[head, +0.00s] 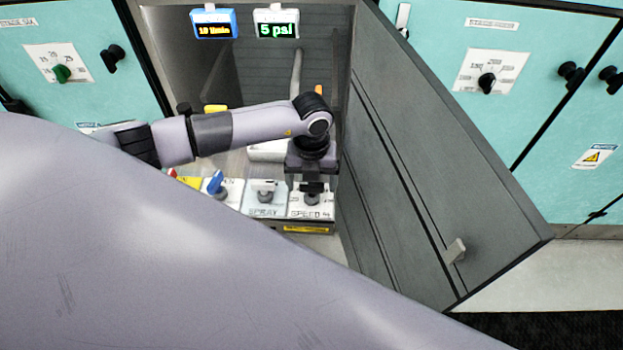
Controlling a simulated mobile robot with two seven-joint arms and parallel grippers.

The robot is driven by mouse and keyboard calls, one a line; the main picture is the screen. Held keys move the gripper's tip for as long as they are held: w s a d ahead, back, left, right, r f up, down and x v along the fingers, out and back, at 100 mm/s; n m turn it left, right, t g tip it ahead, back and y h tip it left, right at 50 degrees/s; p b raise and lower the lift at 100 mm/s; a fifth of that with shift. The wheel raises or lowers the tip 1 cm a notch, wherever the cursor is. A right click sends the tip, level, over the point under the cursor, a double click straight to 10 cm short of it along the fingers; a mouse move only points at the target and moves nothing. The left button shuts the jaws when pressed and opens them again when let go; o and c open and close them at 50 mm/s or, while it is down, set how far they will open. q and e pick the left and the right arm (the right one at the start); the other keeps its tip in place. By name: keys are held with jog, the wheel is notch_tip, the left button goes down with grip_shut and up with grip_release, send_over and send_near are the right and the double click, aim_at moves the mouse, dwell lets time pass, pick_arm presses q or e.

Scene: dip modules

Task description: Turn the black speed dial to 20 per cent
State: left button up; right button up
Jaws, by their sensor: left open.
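The white speed panel (298,211), lettered "SPEED %", is at the right end of the row of controls inside the open cabinet. My left gripper (312,186) points down right over this panel and is open. The gripper covers most of the speed dial, so I cannot read its setting or tell whether the fingers touch it. My right gripper is not in view.
Left of the speed panel are a "SPRAY" control (265,196) and a blue-handled control (215,183). A blue display (213,24) and a white "5 psi" display (277,24) hang above. The open grey door (430,170) stands close on the right.

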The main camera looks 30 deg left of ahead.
aim_at(311, 184)
pick_arm(q)
jog(key=shift+r, duration=3.6)
